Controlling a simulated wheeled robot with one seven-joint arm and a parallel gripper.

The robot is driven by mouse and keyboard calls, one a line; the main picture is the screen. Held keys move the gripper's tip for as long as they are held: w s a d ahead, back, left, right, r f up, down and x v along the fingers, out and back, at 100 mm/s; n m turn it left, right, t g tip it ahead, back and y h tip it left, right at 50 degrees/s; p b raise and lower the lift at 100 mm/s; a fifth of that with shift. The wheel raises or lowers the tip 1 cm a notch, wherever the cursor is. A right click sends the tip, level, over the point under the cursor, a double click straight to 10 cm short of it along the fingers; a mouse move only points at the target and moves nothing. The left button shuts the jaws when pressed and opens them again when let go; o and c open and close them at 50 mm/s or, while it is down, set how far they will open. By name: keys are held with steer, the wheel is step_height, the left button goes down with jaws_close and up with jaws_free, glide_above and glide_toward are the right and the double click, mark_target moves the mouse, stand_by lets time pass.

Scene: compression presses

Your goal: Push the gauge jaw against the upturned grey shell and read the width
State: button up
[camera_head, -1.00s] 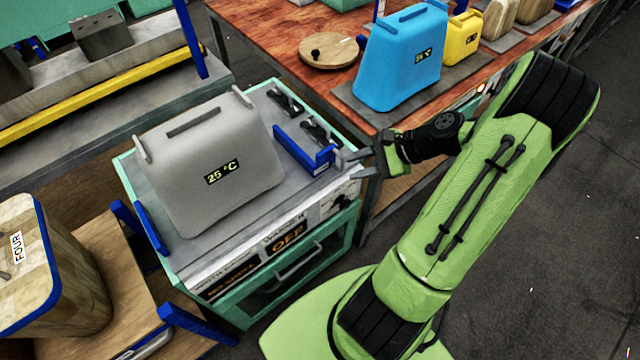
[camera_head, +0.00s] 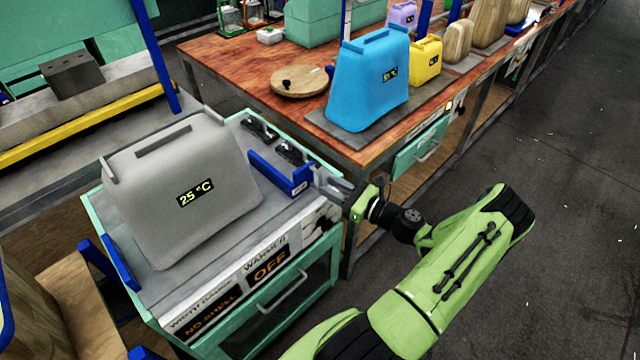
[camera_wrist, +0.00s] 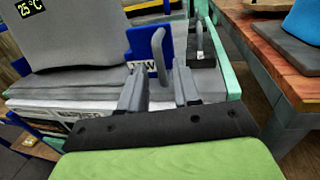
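The grey shell (camera_head: 180,195) sits upturned on the bench top of the gauge and reads "25 °C"; part of it shows in the wrist view (camera_wrist: 75,35). The blue gauge jaw (camera_head: 279,176) stands to its right, with a visible gap between them. In the wrist view the jaw (camera_wrist: 138,42) has a grey upright handle (camera_wrist: 160,58) on its near side. My gripper (camera_head: 332,184) is at the jaw's right side. Its two fingers (camera_wrist: 160,75) are apart, with the handle seen between their tips; contact cannot be told. The width display (camera_head: 212,311) reads "NO SHELL".
A second blue jaw (camera_head: 121,262) stands at the shell's left. The warmer display (camera_head: 270,263) reads "OFF". A wooden table (camera_head: 240,60) behind holds a blue shell (camera_head: 368,80), a yellow one (camera_head: 426,62) and a round wooden board (camera_head: 299,82). Open floor lies at right.

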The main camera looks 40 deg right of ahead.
mark_target(320, 182)
steer(key=x, duration=0.4)
